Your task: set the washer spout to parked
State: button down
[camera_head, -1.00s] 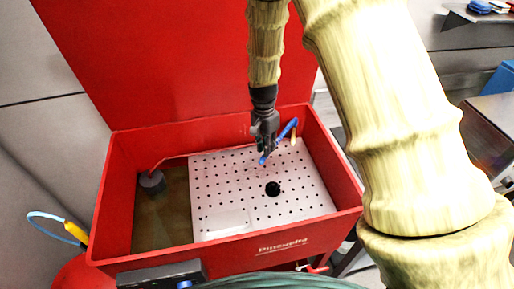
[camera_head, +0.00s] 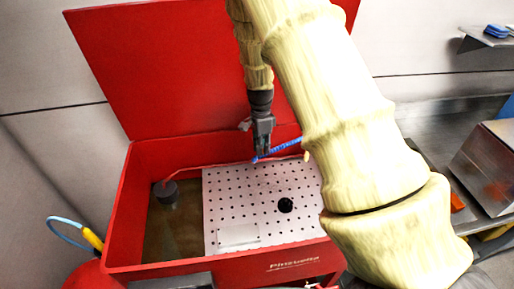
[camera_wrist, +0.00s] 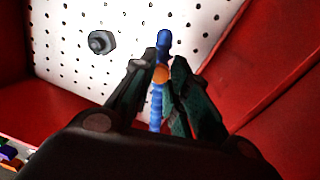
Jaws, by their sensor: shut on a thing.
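The washer is an open red basin (camera_head: 122,225) with its red lid (camera_head: 190,60) raised behind it. Its spout is a blue segmented tube (camera_head: 287,146) at the back right of the basin, over the white perforated shelf (camera_head: 222,190). My gripper (camera_head: 262,153) reaches down from above and is shut on the spout. In the wrist view the blue spout (camera_wrist: 163,40) passes between my fingers, with an orange part (camera_wrist: 161,74) showing between them. The spout's right end in the head view is partly hidden by my arm.
A dark round drain (camera_head: 285,205) sits in the shelf; it also shows in the wrist view (camera_wrist: 102,42). A dark cylinder (camera_head: 167,191) stands in the murky left part of the basin. A metal bench (camera_head: 440,150) stands at the right.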

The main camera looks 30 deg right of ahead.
jog(key=shift+d, duration=0.1)
jog(key=c, duration=1.3)
grip_release()
jog(key=shift+c, duration=0.2)
notch_tip(320, 180, up, 12)
jog(key=w, duration=0.1)
jog(key=shift+d+f, duration=0.1)
